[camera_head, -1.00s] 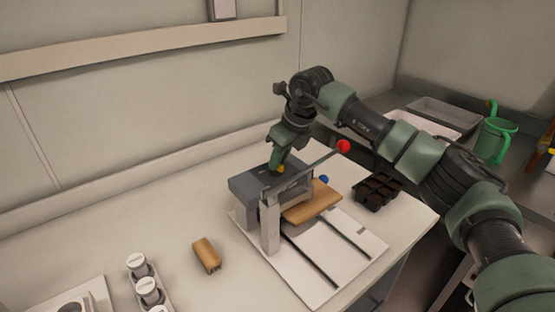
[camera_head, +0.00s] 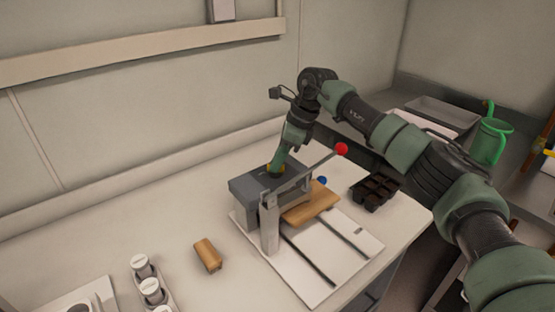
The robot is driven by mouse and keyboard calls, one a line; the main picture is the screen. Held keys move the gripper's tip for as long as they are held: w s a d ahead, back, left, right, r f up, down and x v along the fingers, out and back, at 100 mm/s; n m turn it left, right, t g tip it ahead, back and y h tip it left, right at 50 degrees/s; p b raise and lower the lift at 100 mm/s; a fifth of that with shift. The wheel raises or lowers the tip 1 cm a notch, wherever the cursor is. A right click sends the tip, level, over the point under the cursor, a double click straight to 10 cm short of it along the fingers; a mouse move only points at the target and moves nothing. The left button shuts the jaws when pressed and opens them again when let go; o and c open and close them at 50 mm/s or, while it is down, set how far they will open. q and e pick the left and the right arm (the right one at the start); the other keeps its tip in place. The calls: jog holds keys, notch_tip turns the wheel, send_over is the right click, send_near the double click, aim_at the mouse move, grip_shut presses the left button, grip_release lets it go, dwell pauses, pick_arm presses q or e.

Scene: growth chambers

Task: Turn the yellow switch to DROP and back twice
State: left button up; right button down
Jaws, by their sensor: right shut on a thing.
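The yellow switch (camera_head: 268,169) sits on top of the grey box of a bench device (camera_head: 249,188). Only slivers of its yellow show around the fingers. My right gripper (camera_head: 275,168) comes down from above and is shut on the switch. The switch's setting and any DROP marking are hidden or too small to read. The device has a lever with a red knob (camera_head: 341,149), a blue knob (camera_head: 322,181), a tan block (camera_head: 311,206) and a white base plate (camera_head: 325,270). My left gripper is not in view.
A black cell tray (camera_head: 376,190) stands right of the device, near the table edge. A loose tan block (camera_head: 208,255) and white-capped jars (camera_head: 151,287) lie to the left. A green watering can (camera_head: 490,138) stands at the back right. The table's left middle is clear.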

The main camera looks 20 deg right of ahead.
dwell(0.4)
jog(key=c, duration=1.5)
grip_release()
jog(key=shift+r, duration=0.1)
jog(key=b+v, duration=0.1)
jog(key=v, duration=0.6)
jog(key=shift+d+r, duration=0.25)
jog(key=shift+r, duration=0.05)
jog(key=shift+r, duration=0.1)
